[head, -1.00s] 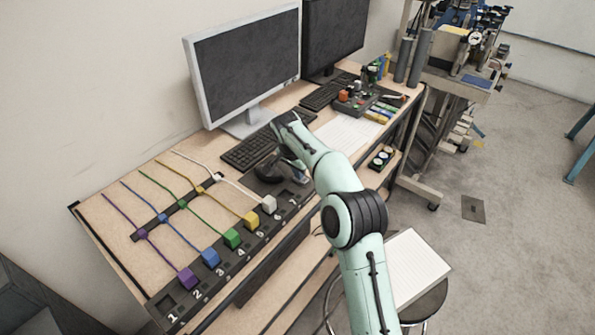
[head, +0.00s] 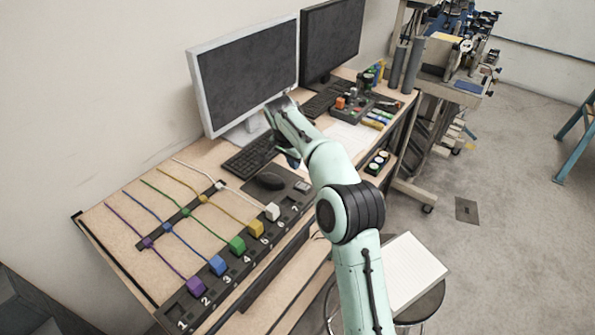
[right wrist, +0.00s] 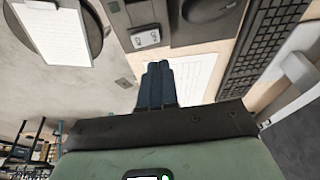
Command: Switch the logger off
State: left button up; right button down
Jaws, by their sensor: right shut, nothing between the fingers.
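A small pale rocker-like switch (head: 303,186) sits at the front edge of the desk, right of the mouse, and no label naming it as the logger is readable. It also shows in the right wrist view (right wrist: 146,38), pale with two small marks, set in a dark panel; which way it is pressed I cannot tell. My right gripper (head: 293,161) is above the desk between the keyboard and the paper sheet, beyond the switch and apart from it. Its dark blue fingers (right wrist: 158,66) are shut together and empty. My left gripper is out of view.
A keyboard (head: 248,157) and a mouse (head: 270,181) lie near the switch. Cable plugs, such as the white one (head: 272,211), stand in a numbered strip at left. Two monitors (head: 245,75) stand behind. A control box (head: 352,112) is farther right.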

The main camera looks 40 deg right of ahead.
jog(key=v, duration=0.6)
jog(key=shift+w, duration=0.3)
